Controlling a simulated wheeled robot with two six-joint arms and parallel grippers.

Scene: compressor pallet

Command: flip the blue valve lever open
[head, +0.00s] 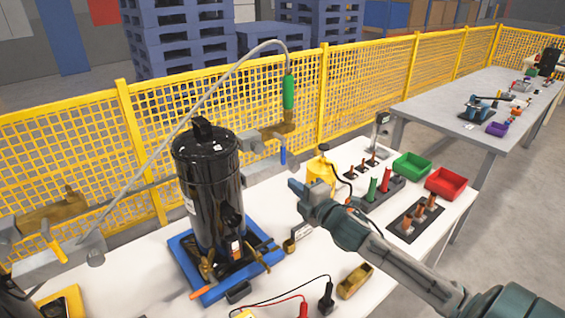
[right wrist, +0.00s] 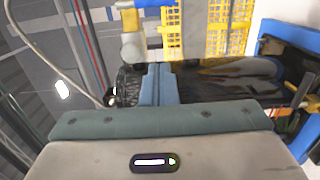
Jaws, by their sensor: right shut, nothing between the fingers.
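In the right wrist view my shut fingers (right wrist: 155,85) point toward the dark tank. A blue piece (right wrist: 155,3) at the top edge there may be the lever. My left gripper is not in view.
The tank stands on a blue pallet (head: 208,297) on the white table. A yellow bottle (head: 320,172) is close behind my right gripper. Green (head: 411,165) and red (head: 446,183) bins lie to the right. A yellow fence (head: 375,85) runs behind.

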